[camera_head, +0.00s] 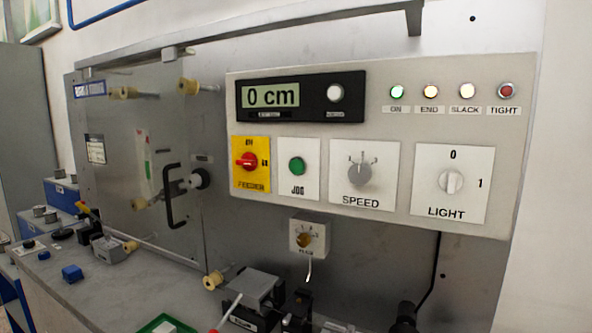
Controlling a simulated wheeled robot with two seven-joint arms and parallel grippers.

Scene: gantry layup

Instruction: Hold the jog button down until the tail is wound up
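The green jog button (297,166) sits on a white plate labelled JOG on the control panel (380,110). Nothing touches or covers it. The panel's display (271,95) reads 0 cm. The feeder switch (247,161), a red knob on a yellow plate, is left of the jog button. I cannot clearly make out the tail among the rollers and small parts. Neither of my grippers is in view.
Right of the jog button are the speed knob (359,173) and the light switch (451,182). Indicator lamps line the upper right, with the ON lamp (397,91) green. A black handle (172,196) stands out on the left. A metal block (252,287) sits below the panel.

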